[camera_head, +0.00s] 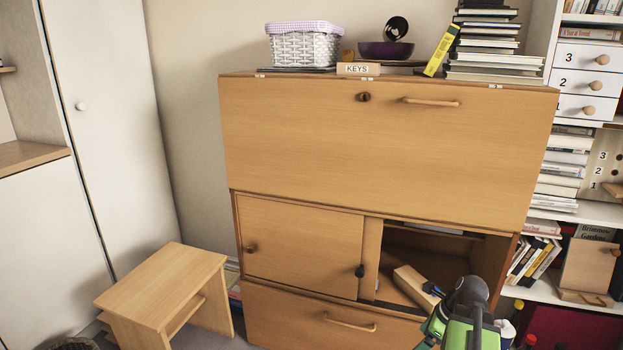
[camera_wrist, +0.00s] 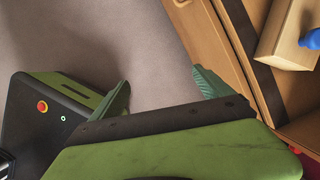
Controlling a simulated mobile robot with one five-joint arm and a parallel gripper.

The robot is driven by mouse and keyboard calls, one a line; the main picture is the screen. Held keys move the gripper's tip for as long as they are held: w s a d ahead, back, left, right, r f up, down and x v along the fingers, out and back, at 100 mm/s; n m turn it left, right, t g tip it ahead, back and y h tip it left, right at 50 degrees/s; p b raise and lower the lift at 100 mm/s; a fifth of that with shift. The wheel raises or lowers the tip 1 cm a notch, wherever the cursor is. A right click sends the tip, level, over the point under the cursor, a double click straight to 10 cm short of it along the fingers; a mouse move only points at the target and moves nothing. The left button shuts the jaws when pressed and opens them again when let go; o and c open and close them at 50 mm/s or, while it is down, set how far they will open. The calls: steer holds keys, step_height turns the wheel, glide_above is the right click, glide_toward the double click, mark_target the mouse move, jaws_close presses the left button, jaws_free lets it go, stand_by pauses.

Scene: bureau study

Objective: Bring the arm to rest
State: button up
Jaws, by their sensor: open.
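My arm (camera_head: 468,318), green and black, shows at the lower right of the head view, in front of the bureau's open lower compartment. In the wrist view my gripper (camera_wrist: 163,90) has its two pale green fingers wide apart, with only grey carpet (camera_wrist: 150,40) showing between them. The right finger appears close to the bureau's wooden edge in that picture; I cannot tell whether they touch. The fingertips are hard to make out in the head view.
The wooden bureau (camera_head: 380,140) has its right lower compartment open, with a light wooden box (camera_head: 415,283) inside showing a blue part (camera_wrist: 311,39). A small stool (camera_head: 165,285) stands left. Shelves with books (camera_head: 533,257) stand right.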

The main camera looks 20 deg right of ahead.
steer(key=w+a+n+g+h, duration=0.15)
steer(key=w+a+n, duration=0.25)
steer(key=a+n, duration=0.9)
steer(key=w+a+n+g, duration=0.2)
steer(key=w+a+n, duration=0.25)
steer(key=a, duration=1.65)
step_height(320, 180, up, 37)
steer(key=s+d+n+h+p, duration=0.1)
steer(key=n+p, duration=1)
steer(key=p, duration=2.7)
steer(key=shift+s+p, duration=0.25)
steer(key=shift+p, duration=0.05)
steer(key=shift+r, duration=0.1)
